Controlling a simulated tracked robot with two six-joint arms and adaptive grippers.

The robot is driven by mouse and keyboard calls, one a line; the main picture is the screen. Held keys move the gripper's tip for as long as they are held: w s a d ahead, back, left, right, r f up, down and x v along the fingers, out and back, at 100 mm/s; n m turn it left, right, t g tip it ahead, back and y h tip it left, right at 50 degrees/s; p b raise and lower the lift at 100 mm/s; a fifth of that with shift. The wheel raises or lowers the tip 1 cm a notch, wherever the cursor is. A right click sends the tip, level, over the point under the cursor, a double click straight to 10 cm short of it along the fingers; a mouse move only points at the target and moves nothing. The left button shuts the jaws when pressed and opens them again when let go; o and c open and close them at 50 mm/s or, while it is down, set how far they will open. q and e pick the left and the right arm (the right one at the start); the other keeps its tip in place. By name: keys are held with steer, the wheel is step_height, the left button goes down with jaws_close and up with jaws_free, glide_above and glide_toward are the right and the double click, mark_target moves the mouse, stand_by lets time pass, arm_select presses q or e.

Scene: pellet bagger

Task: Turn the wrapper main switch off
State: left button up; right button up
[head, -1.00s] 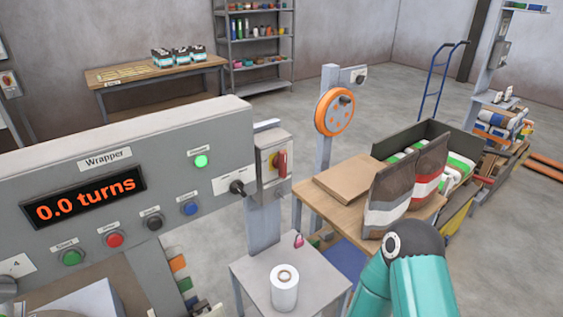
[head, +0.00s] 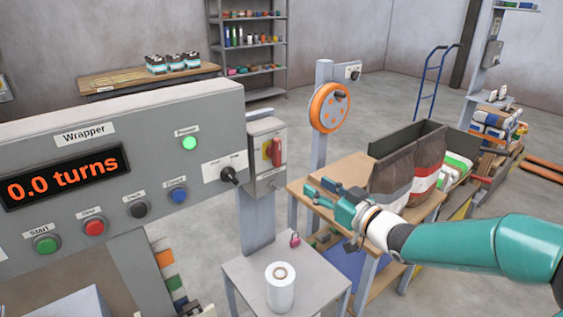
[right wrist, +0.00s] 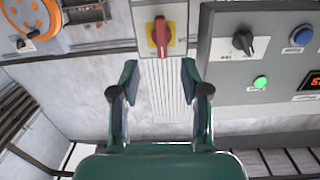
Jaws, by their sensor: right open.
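The wrapper main switch (head: 274,152) is a red rotary handle on a yellow plate, on a grey box (head: 266,175) fixed to a post right of the wrapper panel. Its handle looks upright. In the right wrist view the red handle (right wrist: 161,37) shows at the top centre, beyond the fingertips and between their lines. My right gripper (head: 314,193) is open and empty, to the right of the switch and a little lower in the head view, apart from it. In the right wrist view the open gripper (right wrist: 160,75) points towards the switch box. My left gripper is out of view.
The wrapper panel (head: 218,115) has a lit green lamp (head: 190,143), a black selector (head: 229,175) and a display (head: 65,178) reading 0.0 turns. A small table (head: 245,275) with a white roll (head: 280,287) and a pink padlock (head: 295,240) stands below the switch.

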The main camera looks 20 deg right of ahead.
mark_target(280, 154)
steer(key=shift+n, duration=0.3)
steer(key=r+p+x, duration=0.1)
steer(key=x, duration=0.4)
steer(key=p+x, duration=0.2)
steer(key=x, duration=0.4)
steer(key=r+p+x, duration=0.1)
steer(key=x, duration=0.4)
steer(key=shift+w+a+r, duration=0.1)
steer(key=shift+w+r, duration=0.15)
steer(key=shift+r, duration=0.1)
